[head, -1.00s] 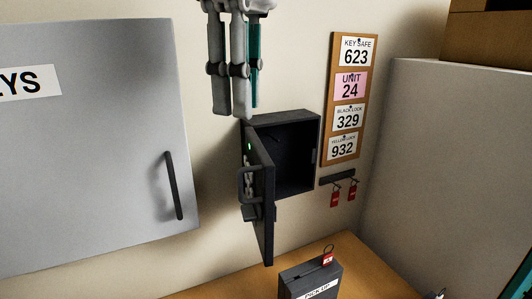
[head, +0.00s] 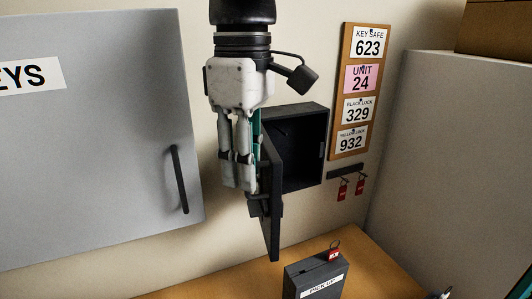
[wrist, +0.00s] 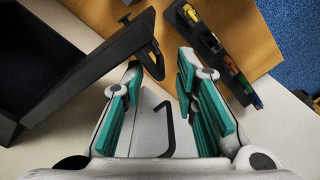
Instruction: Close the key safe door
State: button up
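The key safe (head: 312,112) is a dark box on the wall, and its dark interior shows. Its door (head: 273,225) stands wide open, swung out from the left side toward the camera. My gripper (wrist: 160,72) is open there, with a clear gap between the teal-padded fingers. I cannot tell whether it touches the door.
A grey cabinet (head: 90,140) with a dark handle is at left. A number board (head: 338,140) and hooks with red-tagged keys (head: 345,188) are right of the safe. A dark box labelled PICK UP (head: 315,280) stands on the wooden desk (head: 375,265) below. A grey cabinet (head: 450,150) stands at right.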

jog(key=shift+f, duration=0.9)
grip_shut()
